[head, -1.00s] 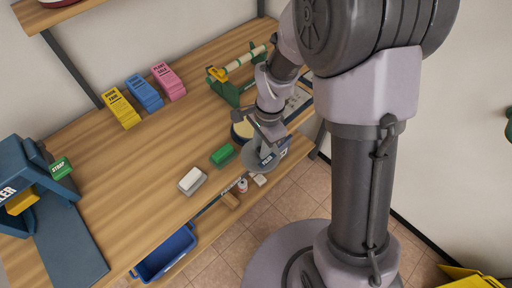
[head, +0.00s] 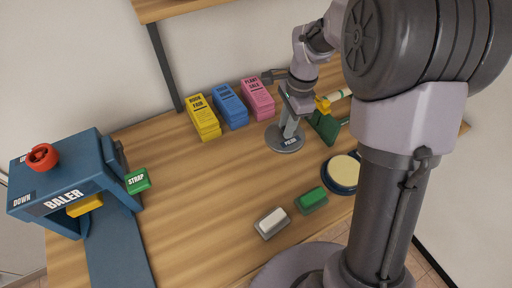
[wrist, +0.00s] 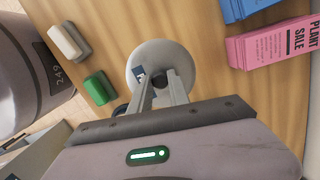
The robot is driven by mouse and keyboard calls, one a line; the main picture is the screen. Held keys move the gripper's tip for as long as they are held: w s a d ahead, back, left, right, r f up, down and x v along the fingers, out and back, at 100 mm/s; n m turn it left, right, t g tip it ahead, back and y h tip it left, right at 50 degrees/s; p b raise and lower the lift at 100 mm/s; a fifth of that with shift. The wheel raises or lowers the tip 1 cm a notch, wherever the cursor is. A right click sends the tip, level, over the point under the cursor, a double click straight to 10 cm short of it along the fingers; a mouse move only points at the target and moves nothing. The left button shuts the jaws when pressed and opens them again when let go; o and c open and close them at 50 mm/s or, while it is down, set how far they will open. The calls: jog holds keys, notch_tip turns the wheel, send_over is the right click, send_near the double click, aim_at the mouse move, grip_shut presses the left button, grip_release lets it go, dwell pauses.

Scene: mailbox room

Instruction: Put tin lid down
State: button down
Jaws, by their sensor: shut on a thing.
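The tin lid is a grey disc (head: 284,142) with a small label and a dark knob; it also shows in the wrist view (wrist: 146,62). My gripper (head: 291,128) is shut on the knob, with its fingers (wrist: 162,88) coming down from above. The lid looks level, at or just above the bench in front of the pink flyers; I cannot tell if it touches. The tin (head: 344,170) is round and dark blue with a cream top, open on the bench to the lid's right and nearer me.
Yellow (head: 203,117), blue (head: 230,106) and pink (head: 257,98) flyer stacks stand behind the lid. A green block (head: 312,199) and a white block (head: 272,222) lie in front. A blue baler (head: 65,185) is at left. The bench (head: 205,190) left of the lid is clear.

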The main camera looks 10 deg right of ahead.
jog(key=f+b, duration=0.1)
jog(key=f, duration=0.2)
jog(key=f+b, duration=0.2)
jog(key=f, duration=0.1)
jog(key=f+b, duration=0.1)
jog(key=f, duration=0.2)
jog(key=shift+s+d+f, duration=0.25)
jog(key=shift+f, duration=0.1)
jog(key=shift+f, duration=0.15)
jog(key=c, duration=1.2)
grip_release()
jog(key=shift+c, duration=0.2)
